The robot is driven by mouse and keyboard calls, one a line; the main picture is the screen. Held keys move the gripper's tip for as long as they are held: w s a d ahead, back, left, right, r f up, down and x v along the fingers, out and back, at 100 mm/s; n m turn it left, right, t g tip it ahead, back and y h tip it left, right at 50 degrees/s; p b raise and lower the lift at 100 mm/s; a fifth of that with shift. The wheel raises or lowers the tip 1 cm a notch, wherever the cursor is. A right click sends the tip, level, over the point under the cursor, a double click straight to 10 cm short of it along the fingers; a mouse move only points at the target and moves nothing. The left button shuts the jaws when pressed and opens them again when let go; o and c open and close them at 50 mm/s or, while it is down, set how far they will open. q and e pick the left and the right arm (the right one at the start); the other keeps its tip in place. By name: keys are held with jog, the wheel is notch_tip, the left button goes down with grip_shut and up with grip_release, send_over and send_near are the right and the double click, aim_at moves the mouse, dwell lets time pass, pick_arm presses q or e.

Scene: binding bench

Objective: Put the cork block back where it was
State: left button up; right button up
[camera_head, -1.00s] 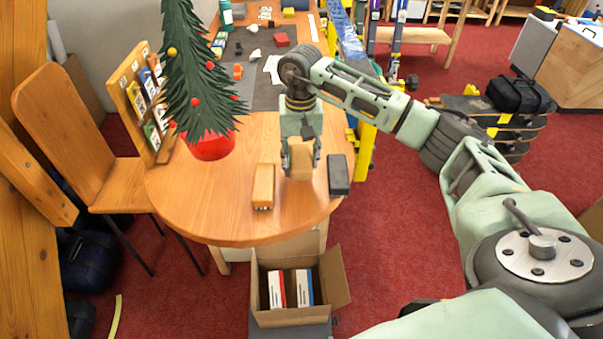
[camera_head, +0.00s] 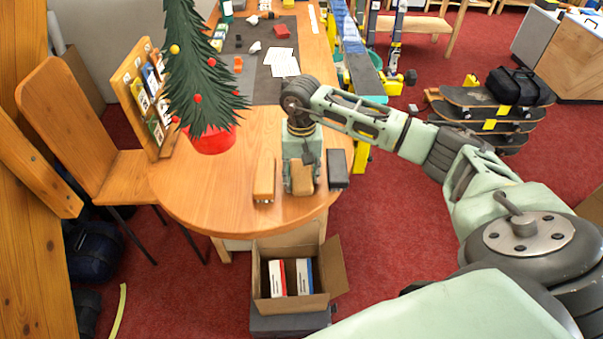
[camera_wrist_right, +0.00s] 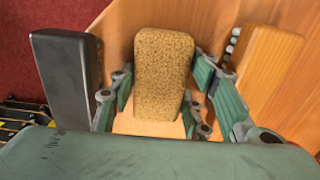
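The cork block (camera_head: 302,178) is at the table's near edge, between the orange-brown wooden block and the dark block. My right gripper (camera_head: 301,172) points down over it, a finger on each side. In the right wrist view, the speckled cork block (camera_wrist_right: 163,75) lies between the fingers of the right gripper (camera_wrist_right: 161,88), which look closed against its sides or very near them. The block appears at table level; its underside is hidden. My left gripper is in neither view.
The wooden block (camera_head: 264,179) stands close left of the gripper, the dark block (camera_head: 338,168) close right. A potted tree (camera_head: 208,140) stands farther left on the round table (camera_head: 190,185). An open cardboard box (camera_head: 330,270) with small boxes sits below the near edge.

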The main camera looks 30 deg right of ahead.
aim_at(301, 173)
jog(key=o, duration=0.4)
jog(key=shift+r, duration=0.1)
jog(key=shift+r+p, duration=0.2)
jog(key=shift+p, duration=0.15)
notch_tip(301, 173, up, 12)
jog(key=b, duration=0.3)
jog(key=shift+b, duration=0.35)
jog(key=shift+f, duration=0.15)
